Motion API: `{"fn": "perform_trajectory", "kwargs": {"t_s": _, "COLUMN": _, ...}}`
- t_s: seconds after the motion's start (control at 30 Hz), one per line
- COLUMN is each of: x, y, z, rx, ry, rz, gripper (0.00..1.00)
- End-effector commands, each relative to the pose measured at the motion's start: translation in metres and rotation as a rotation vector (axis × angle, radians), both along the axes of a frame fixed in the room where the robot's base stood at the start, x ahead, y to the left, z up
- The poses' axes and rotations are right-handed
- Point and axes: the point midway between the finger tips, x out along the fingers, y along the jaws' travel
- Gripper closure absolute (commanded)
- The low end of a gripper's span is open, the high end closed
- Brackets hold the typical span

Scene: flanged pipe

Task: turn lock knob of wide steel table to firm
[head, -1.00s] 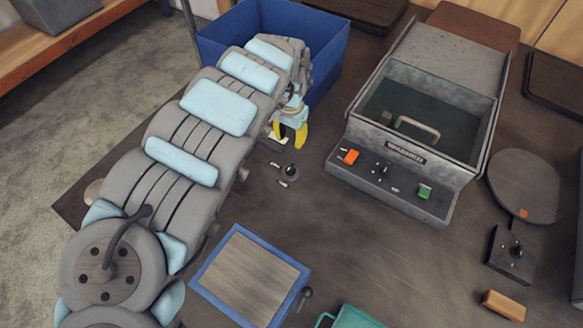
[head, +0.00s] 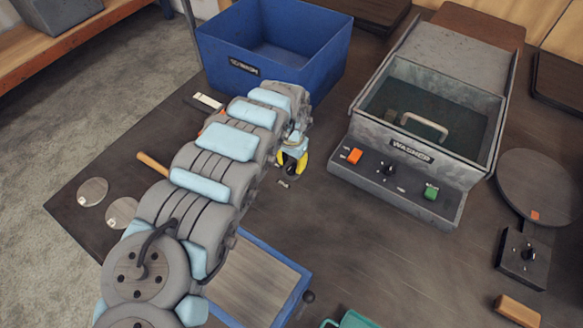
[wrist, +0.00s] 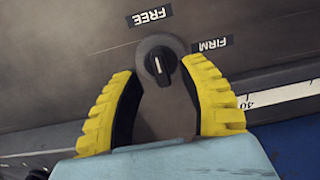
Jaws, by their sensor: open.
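The lock knob (wrist: 161,82) is a dark round knob with a raised grip bar and a white mark. It sits on the wide table (head: 400,270), with a FREE label (wrist: 150,17) above it and a FIRM label (wrist: 212,45) to its upper right in the wrist view. The white mark is on the bar's upper part, toward FREE rather than FIRM. My gripper (wrist: 158,67) is open, its yellow fingers to either side of the knob. Whether they touch it I cannot tell. In the head view my gripper (head: 292,164) is over the knob, partly covering it.
A blue bin (head: 225,65) stands behind my arm. A grey washer (head: 400,195) with an open basin stands to the right. A blue-framed wooden board (head: 255,280) lies in front. The table between the board and the washer is mostly clear.

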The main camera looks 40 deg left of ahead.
Motion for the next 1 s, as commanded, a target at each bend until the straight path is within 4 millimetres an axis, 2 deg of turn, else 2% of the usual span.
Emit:
{"fn": "perform_trajectory", "kwargs": {"t_s": 0.03, "x": 0.000, "y": -0.001, "z": -0.007, "rx": -0.002, "ry": 0.000, "rz": 0.000, "gripper": 0.59}}
{"fn": "perform_trajectory", "kwargs": {"t_s": 0.2, "x": -0.001, "y": -0.001, "z": -0.017, "rx": -0.002, "ry": 0.001, "rz": 0.001, "gripper": 0.59}}
{"fn": "perform_trajectory", "kwargs": {"t_s": 0.57, "x": -0.001, "y": 0.001, "z": -0.018, "rx": 0.000, "ry": 0.000, "rz": 0.001, "gripper": 0.59}}
{"fn": "perform_trajectory", "kwargs": {"t_s": 0.67, "x": -0.001, "y": 0.001, "z": -0.018, "rx": 0.000, "ry": 0.000, "rz": 0.001, "gripper": 0.84}}
{"fn": "perform_trajectory", "kwargs": {"t_s": 0.7, "x": 0.000, "y": 0.001, "z": -0.018, "rx": 0.000, "ry": 0.000, "rz": 0.001, "gripper": 0.95}}
{"fn": "perform_trajectory", "kwargs": {"t_s": 0.73, "x": 0.000, "y": 0.001, "z": -0.018, "rx": 0.000, "ry": 0.000, "rz": 0.001, "gripper": 1.00}}
{"fn": "perform_trajectory", "kwargs": {"t_s": 1.0, "x": 0.000, "y": 0.000, "z": -0.018, "rx": 0.000, "ry": 0.000, "rz": 0.001, "gripper": 1.00}}
